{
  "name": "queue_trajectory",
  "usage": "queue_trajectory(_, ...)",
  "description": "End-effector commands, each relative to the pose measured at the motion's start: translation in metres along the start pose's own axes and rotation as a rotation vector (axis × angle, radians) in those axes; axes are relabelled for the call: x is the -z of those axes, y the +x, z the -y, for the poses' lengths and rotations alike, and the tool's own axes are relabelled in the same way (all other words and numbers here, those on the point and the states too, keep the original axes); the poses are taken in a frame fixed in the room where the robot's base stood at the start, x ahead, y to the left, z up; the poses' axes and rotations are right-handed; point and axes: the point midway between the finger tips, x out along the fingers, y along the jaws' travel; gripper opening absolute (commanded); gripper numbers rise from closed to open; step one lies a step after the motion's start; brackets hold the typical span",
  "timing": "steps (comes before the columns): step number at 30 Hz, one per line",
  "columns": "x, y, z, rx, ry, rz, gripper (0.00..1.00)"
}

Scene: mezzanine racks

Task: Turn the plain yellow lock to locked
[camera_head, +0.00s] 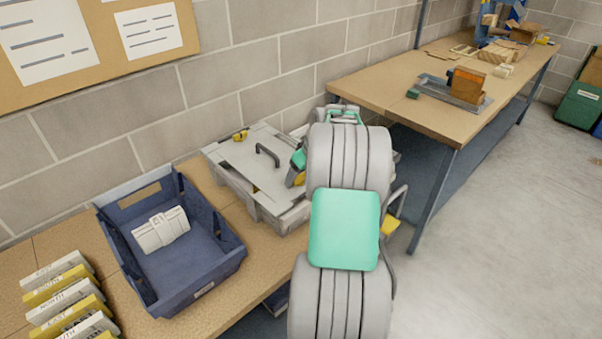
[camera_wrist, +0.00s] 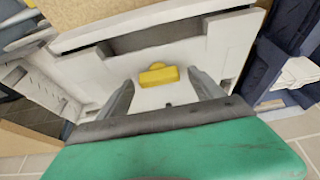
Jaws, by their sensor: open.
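A plain yellow lock (camera_wrist: 158,75) sits on the pale grey face of a case (camera_wrist: 225,45) in the wrist view. My gripper (camera_wrist: 160,80) is open, its two fingers on either side of the lock with visible gaps. I cannot tell how far the fingertips are from it in depth, nor which way the lock is set. In the head view the grey case (camera_head: 232,158) lies on the bench with a dark handle on top. A small yellow piece (camera_head: 240,135) shows at its far left corner. My arm hides the case's right side.
A dark blue bin (camera_head: 222,238) with a whitish object (camera_head: 160,229) inside stands left of the case. Several yellow and white labelled blocks (camera_head: 65,300) lie at the front left. A block wall is behind. A second bench (camera_head: 420,90) stands to the right, with open floor beyond.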

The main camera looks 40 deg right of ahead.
Motion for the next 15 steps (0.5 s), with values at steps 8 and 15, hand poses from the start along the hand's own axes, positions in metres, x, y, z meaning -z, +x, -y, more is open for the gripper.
queue_trajectory(8, 0.0, -0.0003, 0.0, 0.0, 0.001, 0.0, 0.65)
queue_trajectory(15, 0.0, -0.0005, 0.0, 0.0, 0.001, 0.0, 0.45)
